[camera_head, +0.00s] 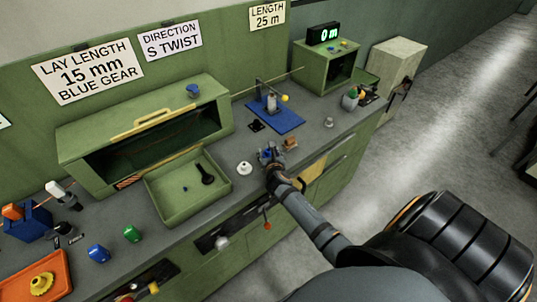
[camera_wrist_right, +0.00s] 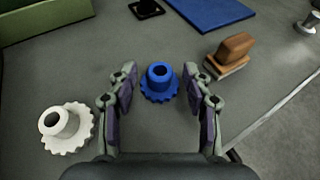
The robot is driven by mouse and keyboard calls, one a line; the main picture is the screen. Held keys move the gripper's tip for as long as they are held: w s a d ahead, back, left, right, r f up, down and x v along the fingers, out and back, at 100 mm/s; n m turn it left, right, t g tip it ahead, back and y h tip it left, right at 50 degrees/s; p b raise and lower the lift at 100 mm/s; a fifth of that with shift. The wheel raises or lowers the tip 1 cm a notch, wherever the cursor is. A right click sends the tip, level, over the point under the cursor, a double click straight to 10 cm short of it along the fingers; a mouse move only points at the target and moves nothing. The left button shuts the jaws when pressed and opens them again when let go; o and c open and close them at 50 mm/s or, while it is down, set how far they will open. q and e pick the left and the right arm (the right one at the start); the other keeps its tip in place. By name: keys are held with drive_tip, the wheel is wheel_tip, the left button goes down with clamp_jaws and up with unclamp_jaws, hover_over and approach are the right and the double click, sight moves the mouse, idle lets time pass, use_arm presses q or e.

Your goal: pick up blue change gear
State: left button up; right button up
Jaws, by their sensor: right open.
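The blue change gear (camera_wrist_right: 159,84) lies flat on the grey bench top, its hub upward. In the right wrist view it sits between and just beyond the fingertips of my right gripper (camera_wrist_right: 160,92). That gripper is open and empty, with a finger on each side of the gear; I cannot tell whether either touches it. In the head view my right gripper (camera_head: 270,156) reaches over the bench and largely hides the gear. A white gear (camera_wrist_right: 67,127) lies left of the gripper, and also shows in the head view (camera_head: 244,168). My left gripper is not in view.
A wooden-handled brush or block (camera_wrist_right: 230,54) stands close on the right, near the bench edge. A blue plate (camera_head: 275,117) with a small fixture is behind. A green tray (camera_head: 222,190) and a green open cabinet (camera_head: 75,144) stand to the left.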

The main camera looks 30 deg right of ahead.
drive_tip(key=shift+w+d+f, duration=0.15)
drive_tip(key=shift+w, duration=0.1)
drive_tip(key=shift+s, duration=0.1)
drive_tip(key=shift+c, duration=1)
clamp_jaws()
drive_tip(key=shift+r, duration=0.7)
drive_tip(key=s+a+r, duration=0.5)
drive_tip(key=s+r, duration=0.6)
drive_tip(key=s, duration=0.2)
drive_tip(key=shift+a+r+b, duration=0.15)
drive_tip(key=shift+r+b, duration=0.15)
drive_tip(key=shift+r, duration=0.1)
